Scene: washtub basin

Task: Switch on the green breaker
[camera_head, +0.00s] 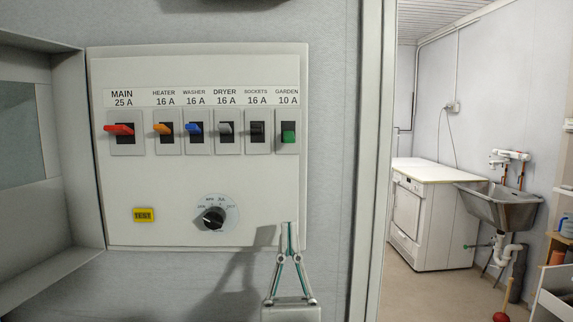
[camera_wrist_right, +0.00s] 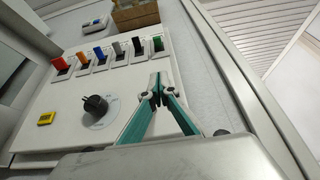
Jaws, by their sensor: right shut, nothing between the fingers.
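The green breaker (camera_head: 288,137) is the rightmost switch in the row on the panel, under the label GARDEN 10 A. Its green lever sits low in its dark slot, while the other levers stick out higher. It also shows in the right wrist view (camera_wrist_right: 158,44). My right gripper (camera_head: 289,225) is shut and empty, fingertips pointing up, below the green breaker near the panel's lower right corner. It is also in the right wrist view (camera_wrist_right: 156,82), with the breaker beyond its tips. My left gripper is in neither view.
Red (camera_head: 119,129), orange (camera_head: 163,129), blue (camera_head: 194,128), grey and black breakers stand left of the green one. A black dial (camera_head: 213,218) is on the lower panel. A door frame (camera_head: 372,160) rises to the right. An open cover (camera_head: 60,150) is at left.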

